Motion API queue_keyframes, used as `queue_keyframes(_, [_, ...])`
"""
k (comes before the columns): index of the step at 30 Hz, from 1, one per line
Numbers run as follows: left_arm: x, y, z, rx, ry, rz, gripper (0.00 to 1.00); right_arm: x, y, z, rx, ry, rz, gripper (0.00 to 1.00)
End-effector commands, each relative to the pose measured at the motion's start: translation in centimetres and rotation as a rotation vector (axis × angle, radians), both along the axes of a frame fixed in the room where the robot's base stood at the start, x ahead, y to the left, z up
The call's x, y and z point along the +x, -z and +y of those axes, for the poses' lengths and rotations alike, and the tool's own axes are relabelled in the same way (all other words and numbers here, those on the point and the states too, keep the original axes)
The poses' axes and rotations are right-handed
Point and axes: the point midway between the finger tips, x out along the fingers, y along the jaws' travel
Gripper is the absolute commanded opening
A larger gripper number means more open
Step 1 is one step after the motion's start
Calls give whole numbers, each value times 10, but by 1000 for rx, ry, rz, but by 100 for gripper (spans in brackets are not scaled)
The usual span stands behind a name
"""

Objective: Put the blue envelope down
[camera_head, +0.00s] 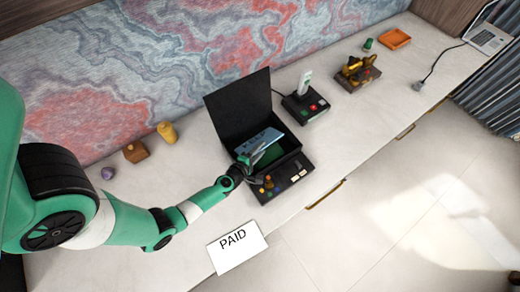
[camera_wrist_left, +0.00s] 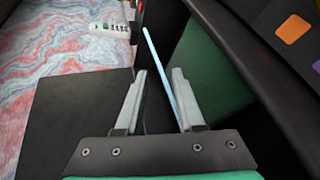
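The blue envelope (camera_head: 262,138) leans in the open black box (camera_head: 297,144), whose lid (camera_head: 240,105) stands up at the back. The box has a green interior. In the left wrist view the envelope (camera_wrist_left: 158,62) shows edge-on as a thin light blue strip between my fingers. My left gripper (camera_head: 258,157) is at the box opening. In the wrist view its two fingers (camera_wrist_left: 159,75) are apart, with a clear gap between the envelope and the left finger. The envelope runs close to the right finger; I cannot tell whether they touch. My right gripper is not in view.
A white PAID card (camera_head: 238,248) is at the desk's front edge. A black device (camera_head: 305,107) and a brass object (camera_head: 357,72) stand to the right.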

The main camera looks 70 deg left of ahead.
Motion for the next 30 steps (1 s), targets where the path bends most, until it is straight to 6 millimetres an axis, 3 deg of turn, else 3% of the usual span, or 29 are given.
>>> queue_keyframes(7, [0,-2,0,0,0,0,37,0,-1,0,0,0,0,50])
queue_keyframes(11, [-2,-12,-1,0,1,1,37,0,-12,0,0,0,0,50])
queue_keyframes(24, [-79,-45,-56,0,5,2,37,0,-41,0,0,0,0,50])
queue_keyframes(30, [-92,-50,-64,-1,2,0,37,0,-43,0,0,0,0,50])
